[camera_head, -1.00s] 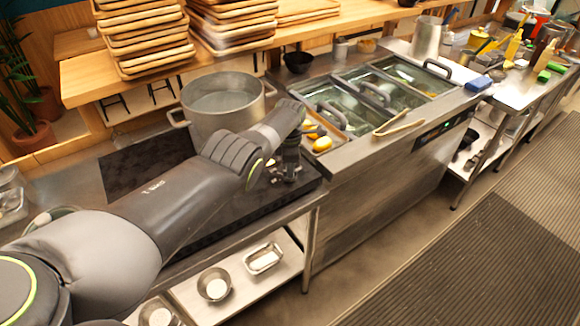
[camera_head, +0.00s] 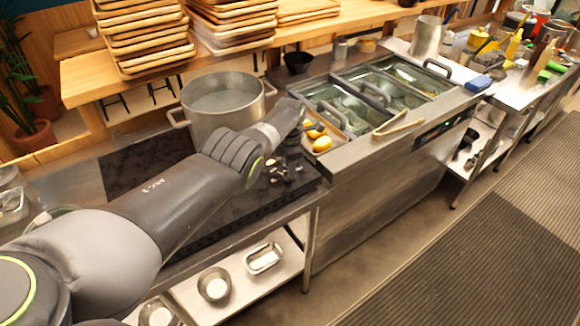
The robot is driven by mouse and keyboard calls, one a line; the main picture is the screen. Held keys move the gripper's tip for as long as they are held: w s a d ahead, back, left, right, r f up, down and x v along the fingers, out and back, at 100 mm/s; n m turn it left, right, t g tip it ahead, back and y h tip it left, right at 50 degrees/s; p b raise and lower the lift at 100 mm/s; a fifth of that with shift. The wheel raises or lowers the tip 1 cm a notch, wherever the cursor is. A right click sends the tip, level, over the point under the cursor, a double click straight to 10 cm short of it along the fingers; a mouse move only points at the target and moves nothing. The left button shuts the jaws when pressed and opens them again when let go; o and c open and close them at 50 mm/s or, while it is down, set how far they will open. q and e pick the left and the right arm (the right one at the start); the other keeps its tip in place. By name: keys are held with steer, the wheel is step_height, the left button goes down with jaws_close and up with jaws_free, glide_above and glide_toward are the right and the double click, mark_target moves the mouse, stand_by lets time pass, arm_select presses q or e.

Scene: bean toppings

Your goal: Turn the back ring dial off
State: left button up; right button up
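The dark cooktop (camera_head: 130,170) has several small dials (camera_head: 275,181) clustered at its right end. They are too small and partly covered for me to tell which is the back ring dial or how it is turned. My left arm reaches across the cooktop from the left, and my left gripper (camera_head: 292,150) hangs over the back of the dial cluster. Its fingers are small and dark against the cooktop, so I cannot tell whether they are open or touching a dial. My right gripper is out of view.
A large metal pot (camera_head: 222,98) stands on the back of the cooktop, close behind my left arm. A tray with yellow items (camera_head: 321,143) and a steel counter with glass-lidded bins (camera_head: 362,95) adjoin on the right. Bowls (camera_head: 214,284) sit on the shelf below.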

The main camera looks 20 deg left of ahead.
arm_select(q)
steer(key=shift+o, duration=0.7)
steer(key=shift+r+p, duration=0.5)
steer(key=shift+p, duration=0.05)
step_height(320, 180, up, 5)
steer(key=p, duration=0.3)
steer(key=shift+r+p, duration=0.1)
steer(key=shift+p, duration=0.25)
step_height(320, 180, up, 11)
steer(key=b, duration=0.1)
steer(key=shift+s, duration=0.15)
